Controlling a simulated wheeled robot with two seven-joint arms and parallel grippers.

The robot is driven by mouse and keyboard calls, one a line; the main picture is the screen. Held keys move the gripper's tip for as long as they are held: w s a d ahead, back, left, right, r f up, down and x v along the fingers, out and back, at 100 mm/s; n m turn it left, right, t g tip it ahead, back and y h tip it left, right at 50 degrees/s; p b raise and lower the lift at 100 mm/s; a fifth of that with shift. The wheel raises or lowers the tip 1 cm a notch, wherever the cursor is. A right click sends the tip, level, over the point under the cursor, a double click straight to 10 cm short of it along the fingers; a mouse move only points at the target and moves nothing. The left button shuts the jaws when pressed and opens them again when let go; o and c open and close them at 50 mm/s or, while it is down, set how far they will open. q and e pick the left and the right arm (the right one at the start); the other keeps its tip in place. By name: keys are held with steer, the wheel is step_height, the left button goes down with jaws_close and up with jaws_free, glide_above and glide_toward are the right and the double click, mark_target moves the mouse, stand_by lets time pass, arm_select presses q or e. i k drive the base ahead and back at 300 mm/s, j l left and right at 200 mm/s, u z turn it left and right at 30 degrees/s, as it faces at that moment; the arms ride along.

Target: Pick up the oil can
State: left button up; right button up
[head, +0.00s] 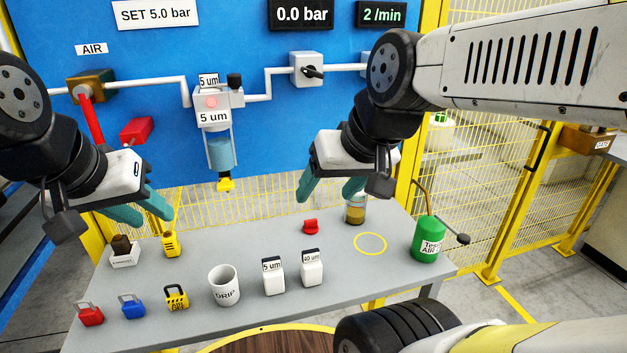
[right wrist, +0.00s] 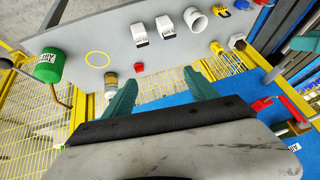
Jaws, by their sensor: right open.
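The green oil can (head: 428,242) stands upright near the right end of the grey table, with a thin brown spout rising from its top and a dark knob at its right. It also shows at the left of the right wrist view (right wrist: 46,68). My right gripper (head: 328,192) is open and empty, above the back of the table, to the left of the can and well apart from it. Its two teal fingers stand apart in the right wrist view (right wrist: 160,78). My left gripper (head: 152,218) is open and empty above the table's left end.
A jar with amber liquid (head: 355,210) stands near my right fingers. A yellow ring (head: 370,244) marks bare table left of the can. A red piece (head: 311,227), two white filter boxes (head: 312,268), a mug (head: 224,286) and several padlocks stand further left. Yellow mesh fencing is behind.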

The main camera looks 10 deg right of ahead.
mark_target(427, 240)
steer(key=z, duration=1.55)
steer(key=i+l, duration=0.15)
steer(key=l, duration=0.25)
steer(key=i+l, duration=0.15)
steer(key=l, duration=0.25)
steer(key=i+l, duration=0.15)
steer(key=l, duration=0.3)
steer(key=u, duration=0.4)
steer(key=l+u, duration=0.15)
steer(key=u, duration=0.25)
steer(key=l+u, duration=0.1)
steer(key=u, duration=0.65)
